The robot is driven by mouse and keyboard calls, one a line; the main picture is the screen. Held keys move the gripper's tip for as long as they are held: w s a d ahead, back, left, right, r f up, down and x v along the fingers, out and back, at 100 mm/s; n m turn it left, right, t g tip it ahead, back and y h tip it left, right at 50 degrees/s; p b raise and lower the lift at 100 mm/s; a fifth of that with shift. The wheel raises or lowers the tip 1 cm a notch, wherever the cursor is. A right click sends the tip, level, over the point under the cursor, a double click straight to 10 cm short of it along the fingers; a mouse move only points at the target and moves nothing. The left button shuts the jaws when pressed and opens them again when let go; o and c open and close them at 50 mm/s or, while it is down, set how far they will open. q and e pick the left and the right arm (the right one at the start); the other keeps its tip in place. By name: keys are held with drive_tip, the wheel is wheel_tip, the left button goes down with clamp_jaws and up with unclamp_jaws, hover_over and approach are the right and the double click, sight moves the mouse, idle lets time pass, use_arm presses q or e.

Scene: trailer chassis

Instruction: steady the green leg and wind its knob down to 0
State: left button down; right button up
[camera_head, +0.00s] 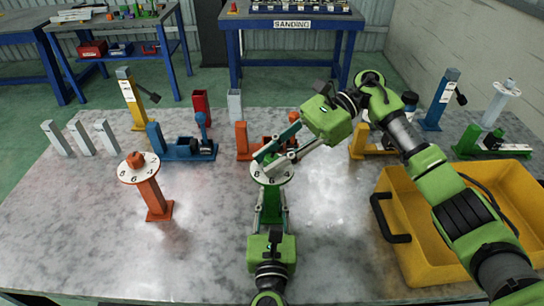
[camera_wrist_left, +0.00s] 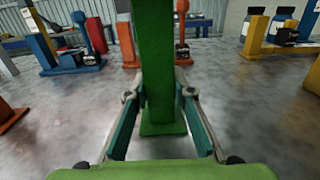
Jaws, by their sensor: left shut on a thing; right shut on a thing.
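The green leg (camera_head: 271,204) stands upright on the table, with a white numbered dial (camera_head: 258,174) on top. Its knob is mostly hidden by my right gripper's fingers, and I cannot tell which number it points to. My right gripper (camera_head: 274,156) comes in from the upper right and is shut on the knob. My left gripper (camera_head: 270,212) comes from the front edge, low on the leg, and is shut on the post. In the left wrist view, its fingers (camera_wrist_left: 157,94) lie on both sides of the green post (camera_wrist_left: 157,65), and the foot rests on the table.
An orange leg (camera_head: 152,192) with a similar dial stands to the left. A yellow bin (camera_head: 408,236) sits at the right under my right arm. Blue, red and yellow parts (camera_head: 187,150) line the back. The table (camera_head: 200,245) is clear at the front left.

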sight(272, 156)
use_arm(q)
drive_tip(key=shift+r, duration=0.1)
use_arm(e)
drive_tip(key=shift+a+n+g+h, duration=0.1)
drive_tip(key=shift+n+g+h, duration=0.9)
drive_tip(key=shift+n+g, duration=0.7)
drive_tip(key=shift+n, duration=0.1)
drive_tip(key=o, duration=1.2)
drive_tip(key=shift+c, duration=0.2)
wheel_tip(272, 156, up, 10)
drive_tip(key=shift+w+r, duration=0.1)
